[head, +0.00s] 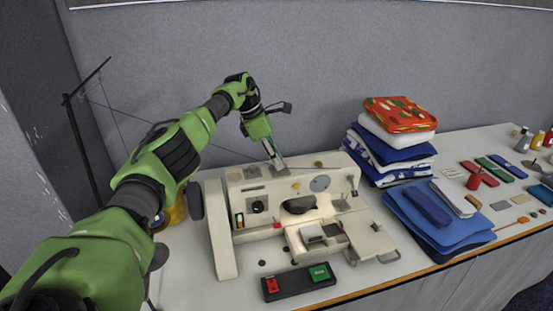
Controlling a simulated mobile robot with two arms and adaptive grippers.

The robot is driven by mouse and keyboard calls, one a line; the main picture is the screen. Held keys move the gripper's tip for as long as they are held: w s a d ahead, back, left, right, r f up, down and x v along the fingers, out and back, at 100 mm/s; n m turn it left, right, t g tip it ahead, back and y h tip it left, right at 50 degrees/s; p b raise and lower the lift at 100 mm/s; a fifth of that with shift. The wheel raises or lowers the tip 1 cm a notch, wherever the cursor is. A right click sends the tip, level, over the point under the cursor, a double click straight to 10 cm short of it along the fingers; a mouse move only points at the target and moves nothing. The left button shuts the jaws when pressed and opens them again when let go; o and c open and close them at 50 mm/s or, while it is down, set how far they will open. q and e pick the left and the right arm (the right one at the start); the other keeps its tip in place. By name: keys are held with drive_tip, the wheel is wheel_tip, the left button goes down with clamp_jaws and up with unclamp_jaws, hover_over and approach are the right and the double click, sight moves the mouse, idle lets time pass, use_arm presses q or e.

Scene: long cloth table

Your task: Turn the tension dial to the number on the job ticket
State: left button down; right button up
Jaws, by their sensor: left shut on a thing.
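A cream sewing machine (222,240) stands on the table. A black round knob (258,206), an orange knob (295,186) and a grey disc (320,183) show on the machine's front. I cannot make out a job ticket with a readable number. My right gripper is not in view.
A black box with red and green buttons (298,282) lies in front of the machine. Folded cloths (388,150) are stacked behind right, and blue cloths (440,235) lie right. Small sewing items fill the far right. A thin thread stand (75,135) rises at left.

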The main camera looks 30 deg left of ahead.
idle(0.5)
use_arm(q)
drive_tip(key=c, duration=1.8)
unclamp_jaws()
drive_tip(key=shift+c, duration=0.2)
drive_tip(key=v, duration=1.2)
drive_tip(key=shift+w, duration=0.1)
